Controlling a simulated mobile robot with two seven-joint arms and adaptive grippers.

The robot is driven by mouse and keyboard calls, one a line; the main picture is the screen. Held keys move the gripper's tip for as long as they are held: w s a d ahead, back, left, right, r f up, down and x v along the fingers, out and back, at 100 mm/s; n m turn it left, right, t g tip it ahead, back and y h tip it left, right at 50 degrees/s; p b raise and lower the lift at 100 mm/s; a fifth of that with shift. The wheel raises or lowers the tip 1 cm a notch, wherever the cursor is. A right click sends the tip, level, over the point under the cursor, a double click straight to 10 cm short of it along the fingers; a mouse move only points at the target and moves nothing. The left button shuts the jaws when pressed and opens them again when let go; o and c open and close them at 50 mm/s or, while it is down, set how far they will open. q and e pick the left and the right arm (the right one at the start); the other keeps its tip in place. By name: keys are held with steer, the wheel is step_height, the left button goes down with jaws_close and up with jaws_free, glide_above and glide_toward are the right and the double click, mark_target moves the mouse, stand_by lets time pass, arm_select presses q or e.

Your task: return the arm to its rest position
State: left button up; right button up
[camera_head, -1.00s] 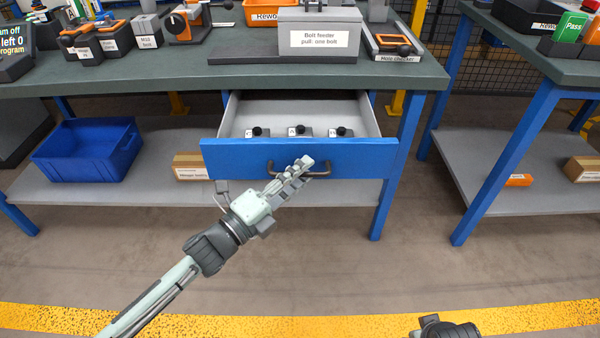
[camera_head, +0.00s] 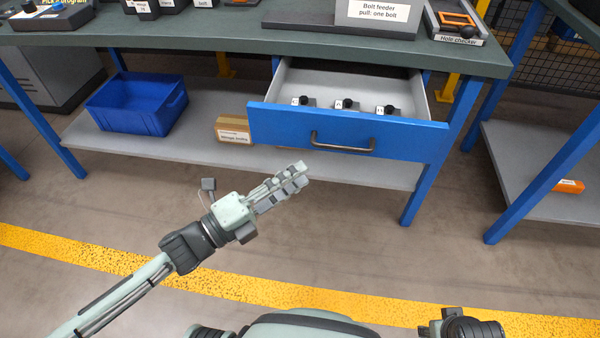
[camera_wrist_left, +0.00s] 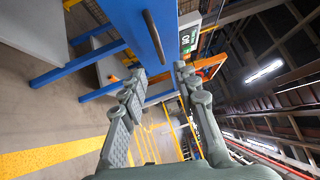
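My left gripper (camera_head: 296,175) hangs in the air in front of the workbench, below and a little left of the drawer handle (camera_head: 343,146), clear of it. The left wrist view shows its two fingers (camera_wrist_left: 160,74) spread apart with nothing between them. The blue-fronted drawer (camera_head: 270,122) stands pulled open, and several small dark parts with black knobs sit inside. The handle also shows as a dark bar in the left wrist view (camera_wrist_left: 153,38). My right gripper cannot be made out; only a dark piece of my own body shows at the lower right of the head view.
A blue bin (camera_head: 140,104) and a labelled cardboard box (camera_head: 232,130) stand on the lower shelf (camera_head: 190,140). The bench's blue leg (camera_head: 428,180) is right of the drawer. Floor with a yellow line (camera_head: 240,288) lies open in front.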

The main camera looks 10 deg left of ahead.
stand_by(0.3)
arm_select(q)
steer(key=w+a+f+n+y, duration=0.3)
steer(key=a+f+n+y, duration=0.9)
steer(key=n, duration=0.3)
steer(key=s+a+f+n+g+y, duration=0.1)
steer(key=s+a+f+n+g, duration=0.2)
steer(key=s, duration=0.6)
steer(key=s+a+f+n+g+y, duration=0.2)
steer(key=s+f+n+g, duration=0.5)
steer(key=f, duration=0.5)
steer(key=s+a+n, duration=0.1)
steer(key=s+n, duration=0.1)
steer(key=shift+s+a+f+g, duration=0.2)
steer(key=shift+s+a+g, duration=0.1)
steer(key=shift+s+g, duration=0.1)
